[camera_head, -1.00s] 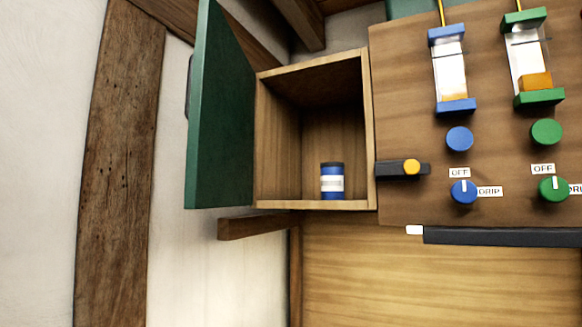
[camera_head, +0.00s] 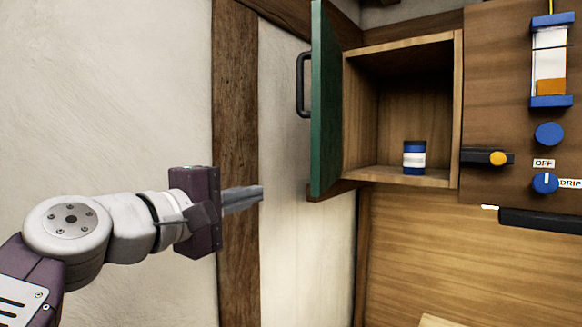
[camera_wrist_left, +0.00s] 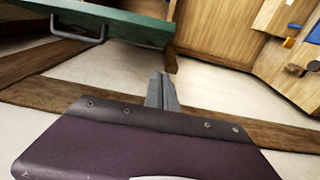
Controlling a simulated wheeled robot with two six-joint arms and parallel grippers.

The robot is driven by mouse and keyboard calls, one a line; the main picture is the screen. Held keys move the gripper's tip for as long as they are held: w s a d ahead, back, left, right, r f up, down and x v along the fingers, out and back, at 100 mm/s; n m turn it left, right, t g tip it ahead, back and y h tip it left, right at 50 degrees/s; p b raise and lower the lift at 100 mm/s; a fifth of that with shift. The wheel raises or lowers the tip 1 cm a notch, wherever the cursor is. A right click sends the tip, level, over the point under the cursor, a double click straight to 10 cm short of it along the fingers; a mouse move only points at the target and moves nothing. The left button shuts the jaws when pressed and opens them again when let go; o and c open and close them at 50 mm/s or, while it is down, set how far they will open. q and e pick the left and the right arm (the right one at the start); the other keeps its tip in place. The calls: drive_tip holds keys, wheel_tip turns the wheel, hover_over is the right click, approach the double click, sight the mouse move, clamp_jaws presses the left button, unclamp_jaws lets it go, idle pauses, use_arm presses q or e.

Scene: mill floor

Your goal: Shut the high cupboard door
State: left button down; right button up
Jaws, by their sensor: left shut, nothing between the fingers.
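The high cupboard (camera_head: 400,46) is a wooden box on the wall. Its green door (camera_head: 326,100) stands wide open on the left side, with a dark bar handle (camera_head: 302,84) on its outer face. In the left wrist view the green door (camera_wrist_left: 110,20) and its handle (camera_wrist_left: 80,32) show at upper left. My left gripper (camera_head: 262,192) is shut and empty, left of the door and below the handle, apart from both. Its fingers also show in the left wrist view (camera_wrist_left: 162,78). My right gripper is not in view.
A blue jar (camera_head: 414,158) with a white label stands inside the cupboard. A panel with a blue knob (camera_head: 545,183) and a black latch with a yellow button (camera_head: 498,158) is to the right. A timber post (camera_head: 236,90) runs up the pale wall behind my gripper.

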use_arm(q)
drive_tip(key=w+d+p, duration=0.6)
drive_tip(key=w+d, duration=0.2)
drive_tip(key=d, duration=0.1)
drive_tip(key=shift+f, duration=0.2)
